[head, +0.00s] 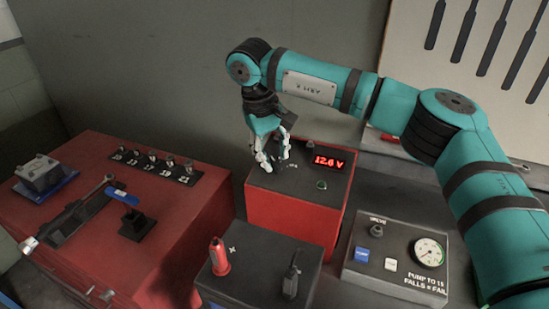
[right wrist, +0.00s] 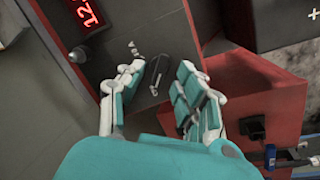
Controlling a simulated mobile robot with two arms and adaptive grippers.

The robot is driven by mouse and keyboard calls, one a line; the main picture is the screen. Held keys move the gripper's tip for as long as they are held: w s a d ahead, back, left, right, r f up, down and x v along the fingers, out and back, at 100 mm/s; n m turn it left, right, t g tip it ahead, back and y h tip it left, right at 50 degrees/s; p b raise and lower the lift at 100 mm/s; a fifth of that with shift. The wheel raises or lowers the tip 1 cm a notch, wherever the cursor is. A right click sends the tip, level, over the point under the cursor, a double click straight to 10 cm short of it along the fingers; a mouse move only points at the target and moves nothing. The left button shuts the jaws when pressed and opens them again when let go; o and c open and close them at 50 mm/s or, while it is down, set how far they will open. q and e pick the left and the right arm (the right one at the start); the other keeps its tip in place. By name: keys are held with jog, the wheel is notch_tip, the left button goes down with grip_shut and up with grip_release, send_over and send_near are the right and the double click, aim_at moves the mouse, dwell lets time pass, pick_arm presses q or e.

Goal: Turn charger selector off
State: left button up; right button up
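The charger (head: 290,216) is a red box with a dark top panel and a red display (head: 328,161) reading 12.6 V. My right gripper (head: 272,166) points down over the left part of that panel and hides part of it. In the right wrist view its fingers (right wrist: 161,68) are apart, with a slim dark selector (right wrist: 158,76) showing between them and small pale marks nearby. I cannot tell whether a finger touches it. A round green button (head: 321,185) sits below the display. My left gripper is not in view.
A dark battery box (head: 262,262) with a red terminal (head: 219,257) stands in front. A grey pump panel with a gauge (head: 429,252) is at the right.

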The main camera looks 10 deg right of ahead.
notch_tip(320, 180, up, 10)
jog(key=a, duration=0.2)
jog(key=shift+s, duration=0.3)
